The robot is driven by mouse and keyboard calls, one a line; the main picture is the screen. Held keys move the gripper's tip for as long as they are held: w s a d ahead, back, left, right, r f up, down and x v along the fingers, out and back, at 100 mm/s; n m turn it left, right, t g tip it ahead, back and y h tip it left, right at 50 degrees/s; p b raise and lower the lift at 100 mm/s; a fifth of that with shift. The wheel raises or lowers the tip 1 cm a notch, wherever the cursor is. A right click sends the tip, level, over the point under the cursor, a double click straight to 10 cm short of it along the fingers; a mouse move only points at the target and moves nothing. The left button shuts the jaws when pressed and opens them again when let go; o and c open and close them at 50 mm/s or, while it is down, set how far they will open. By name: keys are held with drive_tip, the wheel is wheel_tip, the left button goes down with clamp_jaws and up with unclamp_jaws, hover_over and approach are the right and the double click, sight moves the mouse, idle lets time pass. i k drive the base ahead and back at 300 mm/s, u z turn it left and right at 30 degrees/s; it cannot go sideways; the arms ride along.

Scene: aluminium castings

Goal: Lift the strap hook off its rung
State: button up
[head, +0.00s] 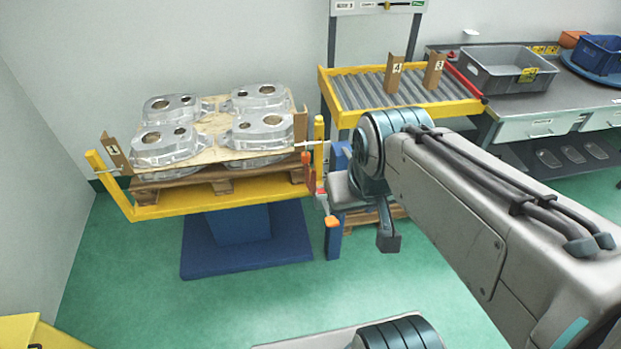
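A pallet (215,172) with several aluminium castings (168,145) and a tan sheet among them stands on a yellow lift table (190,204). At its right end is a yellow post (319,130) with a thin pale bar (313,143) beside it. A small orange-red piece (307,159) hangs just below that bar; it may be the strap hook, but it is too small to tell whether it sits on a rung. My arm reaches in from the right, and its far end is near this post. My gripper's fingers cannot be made out clearly against the parts there.
A blue post with an orange cap (332,222) stands right of the lift table. Behind is a yellow-framed roller conveyor (365,90) with brown brackets marked 4 and 3. A grey crate (505,72) sits on the bench. Green floor (130,285) is open at front left.

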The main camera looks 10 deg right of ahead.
sight(305, 157)
drive_tip(key=z, duration=0.05)
drive_tip(key=k, duration=0.45)
drive_tip(key=u, duration=0.95)
drive_tip(key=i, duration=1.3)
drive_tip(key=z, duration=0.45)
